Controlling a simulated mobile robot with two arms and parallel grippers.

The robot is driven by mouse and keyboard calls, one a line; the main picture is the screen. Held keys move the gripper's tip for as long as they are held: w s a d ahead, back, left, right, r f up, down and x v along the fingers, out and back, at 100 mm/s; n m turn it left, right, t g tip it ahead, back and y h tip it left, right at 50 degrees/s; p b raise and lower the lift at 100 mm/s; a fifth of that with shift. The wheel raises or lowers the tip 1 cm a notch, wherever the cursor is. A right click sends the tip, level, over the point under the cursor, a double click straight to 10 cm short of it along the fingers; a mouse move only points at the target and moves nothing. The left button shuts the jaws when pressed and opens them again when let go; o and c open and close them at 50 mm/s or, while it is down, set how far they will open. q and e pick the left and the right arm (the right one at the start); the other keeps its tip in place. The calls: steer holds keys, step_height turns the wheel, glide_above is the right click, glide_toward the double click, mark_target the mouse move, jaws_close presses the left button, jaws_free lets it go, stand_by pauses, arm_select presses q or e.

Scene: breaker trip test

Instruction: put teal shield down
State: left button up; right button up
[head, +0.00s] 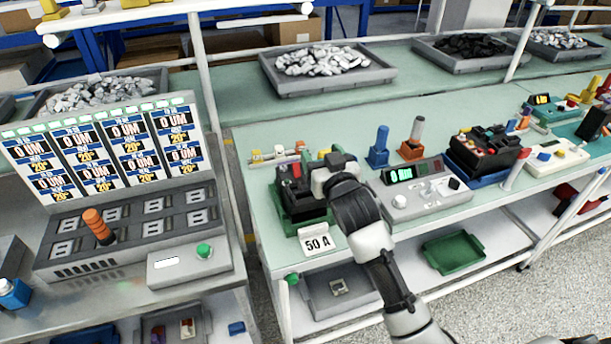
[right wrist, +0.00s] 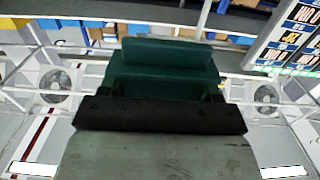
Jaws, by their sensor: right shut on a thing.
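My right gripper (head: 335,175) is over the near-left part of the right-hand bench, beside a black breaker with a red part (head: 295,171) in a dark green holder. In the right wrist view a dark teal block, the teal shield (right wrist: 165,65), fills the middle, with a black bar across its near side. My right gripper is shut on it. In the head view my gripper and wrist hide the shield, so I cannot tell whether it touches anything below. My left gripper is not in view.
A "50 A" card (head: 317,243) stands at the bench's front edge. A grey meter box (head: 425,190) sits to the right, with blue (head: 378,148) and orange (head: 412,148) holders behind. A panel of displays (head: 105,150) stands left. Bare green bench top lies behind.

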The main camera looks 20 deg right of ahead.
steer(key=a+f, duration=0.1)
steer(key=w+a+f, duration=0.1)
steer(key=a, duration=0.1)
steer(key=shift+w+a, duration=0.1)
steer(key=shift+f+p, duration=0.45)
steer(key=shift+f, duration=1.55)
steer(key=o, duration=0.9)
